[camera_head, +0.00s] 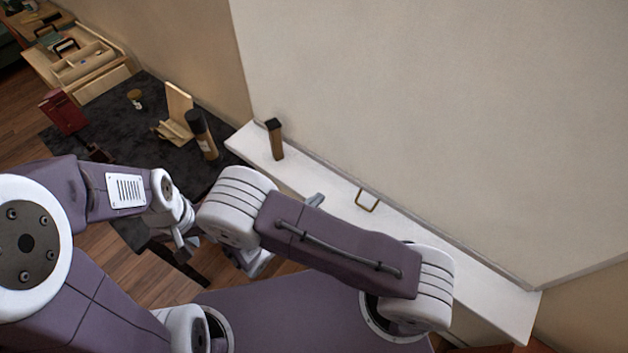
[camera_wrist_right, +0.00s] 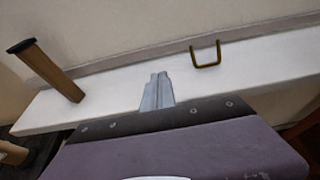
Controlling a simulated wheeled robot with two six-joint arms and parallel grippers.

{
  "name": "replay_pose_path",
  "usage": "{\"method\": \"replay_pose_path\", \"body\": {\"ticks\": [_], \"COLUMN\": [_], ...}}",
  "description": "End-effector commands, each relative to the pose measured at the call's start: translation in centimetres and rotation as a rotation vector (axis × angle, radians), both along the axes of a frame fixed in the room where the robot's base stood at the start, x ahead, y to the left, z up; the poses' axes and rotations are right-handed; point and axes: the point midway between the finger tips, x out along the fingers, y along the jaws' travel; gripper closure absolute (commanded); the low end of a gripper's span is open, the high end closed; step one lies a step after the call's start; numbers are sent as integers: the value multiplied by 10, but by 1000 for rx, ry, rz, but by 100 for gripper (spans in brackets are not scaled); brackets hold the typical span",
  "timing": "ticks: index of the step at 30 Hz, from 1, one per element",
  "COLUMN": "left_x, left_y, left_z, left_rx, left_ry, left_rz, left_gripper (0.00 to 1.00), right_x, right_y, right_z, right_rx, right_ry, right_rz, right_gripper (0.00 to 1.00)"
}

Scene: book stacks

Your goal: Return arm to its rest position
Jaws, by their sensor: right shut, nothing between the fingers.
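My right arm reaches across the lower middle of the head view, and the grey tip of its gripper (camera_head: 315,200) shows just above the forearm. In the right wrist view the fingers of this gripper (camera_wrist_right: 157,80) are closed together with nothing between them, in front of the white ledge (camera_wrist_right: 112,102). My left gripper (camera_head: 184,242) hangs low beside the dark table; its finger opening is not clear.
The white ledge (camera_head: 420,226) carries an upright wooden block with dark top (camera_head: 276,142) and a brass loop (camera_head: 367,201). A dark table (camera_head: 120,125) at left holds a dark bottle (camera_head: 202,135), a wooden stand (camera_head: 177,112), a small jar (camera_head: 135,98) and a red book (camera_head: 63,112).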

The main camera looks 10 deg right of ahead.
Motion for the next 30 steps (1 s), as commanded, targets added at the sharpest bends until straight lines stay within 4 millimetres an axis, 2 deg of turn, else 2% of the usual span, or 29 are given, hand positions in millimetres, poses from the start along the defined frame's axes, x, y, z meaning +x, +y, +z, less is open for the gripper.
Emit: {"method": "replay_pose_path", "body": {"ticks": [6,8,11,12,14,16,18,20,22,24,27,30], "left_x": [0,0,0,0,0,0,0,0,0,0,0,0], "left_y": [0,0,0,0,0,0,0,0,0,0,0,0], "left_z": [-1,-1,0,0,0,-1,-1,-1,-1,-1,-1,-1], "left_rx": [0,0,0,0,0,0,0,0,0,0,0,0], "left_ry": [0,0,0,0,0,0,0,0,0,0,0,0], "left_rz": [0,0,0,0,0,0,0,0,0,0,0,0], "left_gripper": [71,71,71,71,71,71,71,71,71,71,71,71], "right_x": [0,2,19,29,32,14,-19,-51,-84,-103,-105,-99], "right_y": [-1,-7,-28,-44,-80,-123,-156,-171,-169,-151,-116,-87], "right_z": [-1,0,18,33,61,83,95,99,97,93,87,79], "right_rx": [0,2,61,102,165,265,401,545,745,963,1225,1368], "right_ry": [0,-1,-43,-78,-134,-187,-239,-292,-373,-471,-587,-640], "right_rz": [-2,-23,-132,-203,-352,-574,-822,-1040,-1290,-1510,-1718,-1833], "right_gripper": [100,100,100,100,100,100,100,100,100,100,100,100]}}
